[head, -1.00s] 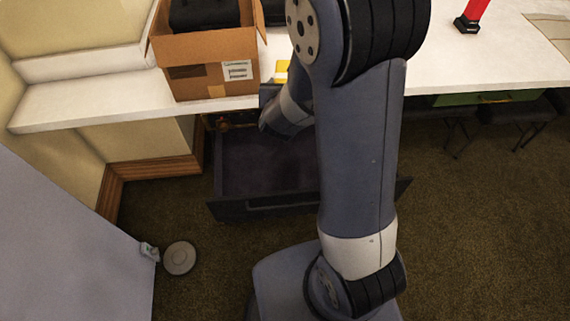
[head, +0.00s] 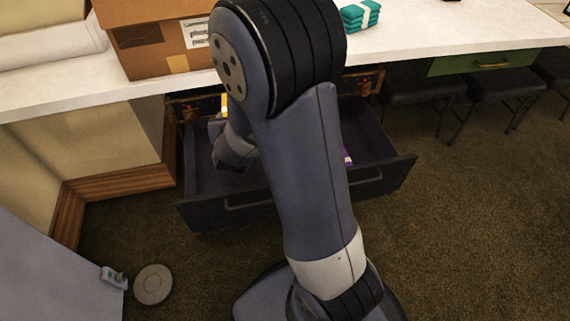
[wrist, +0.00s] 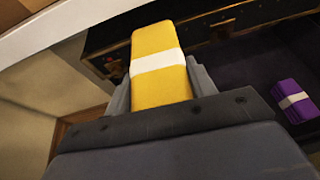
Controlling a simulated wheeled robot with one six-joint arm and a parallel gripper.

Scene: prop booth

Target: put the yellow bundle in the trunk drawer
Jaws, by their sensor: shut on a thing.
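The yellow bundle (wrist: 158,84), with a white band around it, is between the jaws of my gripper (wrist: 160,88) in the wrist view. My gripper is shut on it. In the head view only a sliver of the yellow bundle (head: 224,106) shows beside my arm, and my arm hides most of the gripper. The open trunk drawer (head: 385,152) is dark inside and lies below the counter. The gripper and bundle appear over the back left part of the drawer; how high above its floor I cannot tell.
A purple bundle (wrist: 294,101) with a white band lies in the drawer, to the right. The white counter (head: 430,48) overhangs the drawer's back. On it stand a cardboard box (head: 150,45) and a teal bundle (head: 360,16). A round disc (head: 153,285) lies on the carpet at left.

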